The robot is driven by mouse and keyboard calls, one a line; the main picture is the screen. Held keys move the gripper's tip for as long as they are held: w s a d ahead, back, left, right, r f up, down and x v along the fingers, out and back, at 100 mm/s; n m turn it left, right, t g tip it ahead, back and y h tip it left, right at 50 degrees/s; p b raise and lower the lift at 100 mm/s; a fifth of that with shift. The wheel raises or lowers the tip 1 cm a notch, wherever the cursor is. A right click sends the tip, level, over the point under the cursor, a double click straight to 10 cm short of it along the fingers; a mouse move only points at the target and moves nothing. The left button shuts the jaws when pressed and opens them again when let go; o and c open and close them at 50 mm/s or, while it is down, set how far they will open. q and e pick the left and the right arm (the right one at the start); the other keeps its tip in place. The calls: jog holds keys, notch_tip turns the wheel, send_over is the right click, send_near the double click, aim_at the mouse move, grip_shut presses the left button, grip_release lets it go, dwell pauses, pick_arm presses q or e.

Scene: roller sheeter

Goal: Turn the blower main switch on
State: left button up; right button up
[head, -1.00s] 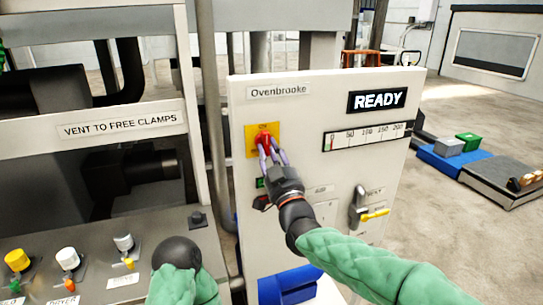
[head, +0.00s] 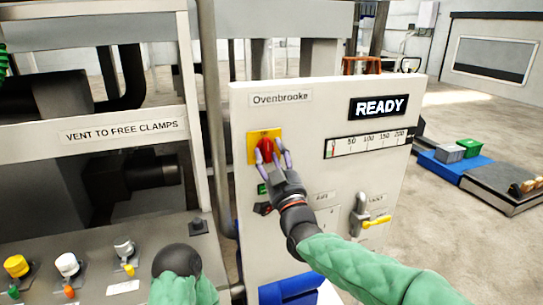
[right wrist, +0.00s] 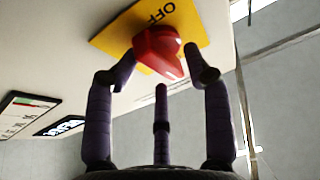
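A red rotary knob (head: 266,148) sits on a yellow plate (head: 251,148) at the upper left of the white Ovenbrooke panel (head: 330,95). My right gripper (head: 273,158) is at the knob, its purple fingers spread on either side of it. In the right wrist view the red knob (right wrist: 160,50) shows between two fingertips, with a third finger below. The fingers look open around it; whether any fingertip touches is unclear. The word OFF reads on the yellow plate (right wrist: 188,22) beside the knob.
A READY display (head: 379,106) and a scale (head: 368,143) are right of the knob. A grey console (head: 130,250) with several switches stands left.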

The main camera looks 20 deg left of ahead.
jog(key=shift+f, duration=0.2)
jog(key=v, duration=1.2)
jog(key=shift+w, duration=0.1)
dwell(0.4)
